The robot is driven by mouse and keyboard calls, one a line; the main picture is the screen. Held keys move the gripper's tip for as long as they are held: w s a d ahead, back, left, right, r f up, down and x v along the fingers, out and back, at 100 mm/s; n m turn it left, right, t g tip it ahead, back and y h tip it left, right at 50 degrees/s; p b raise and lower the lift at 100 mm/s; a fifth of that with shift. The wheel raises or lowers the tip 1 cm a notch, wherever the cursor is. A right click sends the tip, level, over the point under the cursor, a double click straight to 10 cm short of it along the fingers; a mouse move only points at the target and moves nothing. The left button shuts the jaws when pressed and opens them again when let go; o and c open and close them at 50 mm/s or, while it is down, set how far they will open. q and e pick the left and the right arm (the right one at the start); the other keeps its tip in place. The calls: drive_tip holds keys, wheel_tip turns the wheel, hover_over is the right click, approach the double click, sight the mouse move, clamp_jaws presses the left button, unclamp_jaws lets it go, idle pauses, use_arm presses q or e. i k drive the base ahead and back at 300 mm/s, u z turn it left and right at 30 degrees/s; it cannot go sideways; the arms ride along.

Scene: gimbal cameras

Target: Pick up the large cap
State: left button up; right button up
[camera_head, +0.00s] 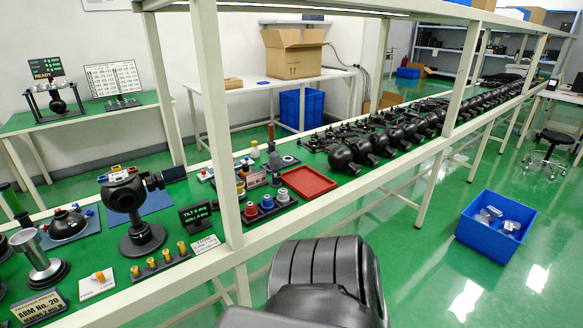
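Several small caps sit in a dark tray (272,211) on the green bench. I cannot tell which one is the large cap. Neither of my grippers is in view.
A shallow red tray (305,181) lies right of the caps. A white post (217,125) rises at the bench edge, left of them. A gimbal camera (135,205) stands further left. A blue bin (494,225) is on the floor at right.

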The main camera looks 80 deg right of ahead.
sight(215, 206)
drive_tip(key=z, duration=2.35)
